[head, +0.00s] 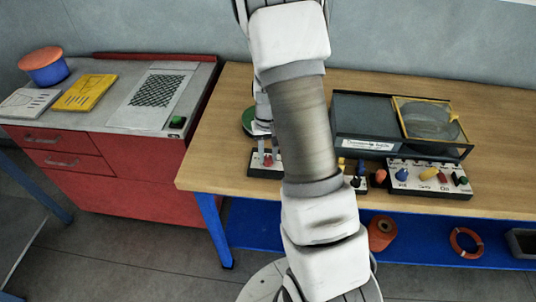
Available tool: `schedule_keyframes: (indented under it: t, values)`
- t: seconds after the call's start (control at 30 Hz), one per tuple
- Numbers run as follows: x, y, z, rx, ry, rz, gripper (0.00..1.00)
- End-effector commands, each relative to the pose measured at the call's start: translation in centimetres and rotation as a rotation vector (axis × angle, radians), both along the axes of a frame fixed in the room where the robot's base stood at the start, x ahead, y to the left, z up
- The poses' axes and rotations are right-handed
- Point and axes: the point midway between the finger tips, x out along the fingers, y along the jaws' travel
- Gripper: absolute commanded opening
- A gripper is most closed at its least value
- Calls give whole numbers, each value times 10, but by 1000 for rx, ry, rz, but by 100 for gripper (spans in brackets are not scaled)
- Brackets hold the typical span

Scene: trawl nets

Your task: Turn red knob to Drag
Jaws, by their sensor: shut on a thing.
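A small panel (262,171) lies on the wooden bench, left of my arm, with a red knob (268,161) on it. My gripper (267,151) points down onto this red knob and is shut on it. My own arm covers much of the panel, and the markings, including any Drag label, are too small to read. Another panel (460,191) at the right carries several coloured knobs, among them a red one (442,178).
A dark box with a yellow-framed lid (348,126) stands behind the right panel. A green round thing (248,121) is behind the gripper. A red cabinet (120,160) stands at the left. The bench's (215,120) left end is clear.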

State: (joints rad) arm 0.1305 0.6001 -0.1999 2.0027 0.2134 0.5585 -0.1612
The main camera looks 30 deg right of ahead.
Motion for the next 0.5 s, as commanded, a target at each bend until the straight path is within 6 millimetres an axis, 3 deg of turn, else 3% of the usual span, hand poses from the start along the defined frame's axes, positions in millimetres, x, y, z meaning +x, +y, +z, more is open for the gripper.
schedule_keyframes:
  t: [0.5]
  values:
    - [0,0,0,0,-1,-146,0]
